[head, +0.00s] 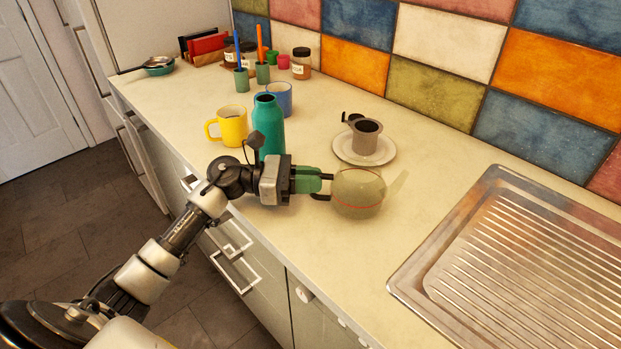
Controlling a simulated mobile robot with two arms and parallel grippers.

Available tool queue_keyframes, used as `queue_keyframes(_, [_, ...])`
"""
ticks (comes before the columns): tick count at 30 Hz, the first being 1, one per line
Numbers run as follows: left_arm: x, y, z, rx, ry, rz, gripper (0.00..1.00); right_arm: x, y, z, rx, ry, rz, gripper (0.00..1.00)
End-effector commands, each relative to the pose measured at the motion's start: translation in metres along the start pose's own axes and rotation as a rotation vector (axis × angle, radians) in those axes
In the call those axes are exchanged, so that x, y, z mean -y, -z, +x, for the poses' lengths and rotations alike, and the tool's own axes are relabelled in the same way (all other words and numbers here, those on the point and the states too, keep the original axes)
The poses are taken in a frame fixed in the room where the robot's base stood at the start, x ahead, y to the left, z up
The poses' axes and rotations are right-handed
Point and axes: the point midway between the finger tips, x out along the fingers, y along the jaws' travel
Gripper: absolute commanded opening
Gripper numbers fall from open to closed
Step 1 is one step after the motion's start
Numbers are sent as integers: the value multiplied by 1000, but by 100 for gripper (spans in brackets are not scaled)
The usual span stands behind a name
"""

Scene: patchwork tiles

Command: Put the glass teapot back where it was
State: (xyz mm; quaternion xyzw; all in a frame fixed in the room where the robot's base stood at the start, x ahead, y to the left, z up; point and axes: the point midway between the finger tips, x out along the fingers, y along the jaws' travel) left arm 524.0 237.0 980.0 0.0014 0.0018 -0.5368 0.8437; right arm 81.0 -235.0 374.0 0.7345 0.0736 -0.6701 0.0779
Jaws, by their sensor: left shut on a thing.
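The glass teapot (357,190) is a see-through round pot with a thin red line around it and a spout pointing right. It is at the middle of the counter, in front of a white plate. My left gripper (322,186) comes in from the left and is shut on the teapot's handle side. The fingers partly hide the handle. I cannot tell whether the teapot's base touches the counter. My right gripper does not show.
A grey metal infuser cup (366,137) stands on the white plate (342,152) behind the teapot. A teal bottle (268,124), yellow mug (232,126) and blue mug (281,97) stand left. A steel drainboard (500,270) lies right. The counter between teapot and drainboard is clear.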

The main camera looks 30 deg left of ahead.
Motion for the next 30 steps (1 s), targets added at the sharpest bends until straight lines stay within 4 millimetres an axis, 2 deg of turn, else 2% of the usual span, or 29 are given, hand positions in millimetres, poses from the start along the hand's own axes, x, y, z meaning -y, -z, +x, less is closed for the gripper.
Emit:
queue_keyframes(2, [0, 2, 0, 2, 0, 1, 0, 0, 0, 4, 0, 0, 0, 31])
queue_keyframes(3, [0, 3, 0, 0, 0, 0, 15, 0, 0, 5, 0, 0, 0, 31])
queue_keyframes(8, [0, 2, 0, 0, 0, 0, 39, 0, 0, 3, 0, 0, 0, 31])
queue_keyframes(20, [0, -1, -3, -1, -1, -1, 39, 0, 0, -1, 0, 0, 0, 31])
queue_keyframes(30, [0, 4, -74, -4, -3, -3, 39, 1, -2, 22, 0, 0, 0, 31])
